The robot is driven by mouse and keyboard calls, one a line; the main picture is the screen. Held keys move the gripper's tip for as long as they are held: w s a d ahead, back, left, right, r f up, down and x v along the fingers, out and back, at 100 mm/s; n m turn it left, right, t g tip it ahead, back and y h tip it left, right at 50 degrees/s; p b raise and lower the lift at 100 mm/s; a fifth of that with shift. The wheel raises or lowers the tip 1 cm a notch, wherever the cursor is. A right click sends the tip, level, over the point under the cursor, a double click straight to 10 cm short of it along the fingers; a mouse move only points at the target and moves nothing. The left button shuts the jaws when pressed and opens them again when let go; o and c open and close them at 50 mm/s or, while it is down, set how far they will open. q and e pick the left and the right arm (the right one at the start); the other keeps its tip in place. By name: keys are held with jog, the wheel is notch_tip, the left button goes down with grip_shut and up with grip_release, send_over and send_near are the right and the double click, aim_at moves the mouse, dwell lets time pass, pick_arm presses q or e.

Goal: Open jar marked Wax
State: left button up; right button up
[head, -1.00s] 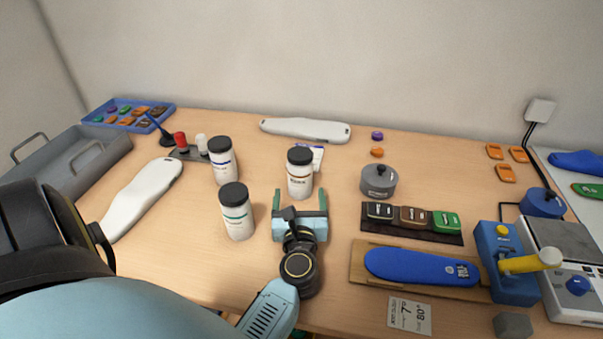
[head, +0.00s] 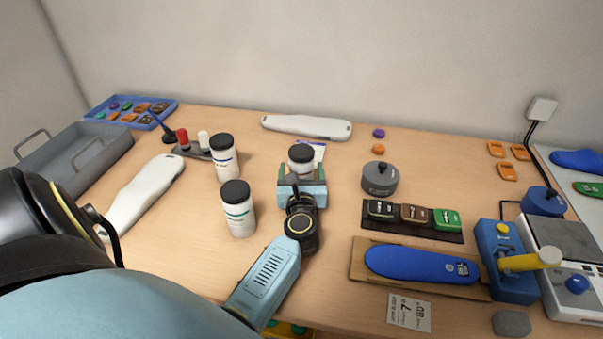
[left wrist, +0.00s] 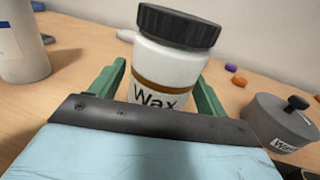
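The jar marked Wax (left wrist: 172,65) is white with a brown band, and its black lid (left wrist: 180,25) is on. It stands upright on the table, and its lid shows in the head view (head: 301,153). My left gripper (head: 302,174) is open, with its green fingers on either side of the jar's body, below the lid. In the left wrist view a small gap shows between the left finger and the jar; contact on the right side is unclear. The jar's lower part is hidden by the gripper. My right gripper is not in view.
Two other black-lidded white jars, one with a blue band (head: 223,160) and one with a green band (head: 238,212), stand to the left. A grey lidded pot (head: 380,180) stands to the right. A blue insole (head: 420,265) lies on a wooden board at front right.

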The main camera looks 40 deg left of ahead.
aim_at(302, 150)
pick_arm(q)
jog(key=c, duration=1.2)
notch_tip(302, 150, up, 10)
jog(key=p, duration=0.5)
jog(key=shift+r, duration=0.1)
jog(key=o, duration=0.8)
jog(key=shift+c, duration=0.2)
jog(key=c, duration=0.9)
jog(key=shift+o, duration=0.2)
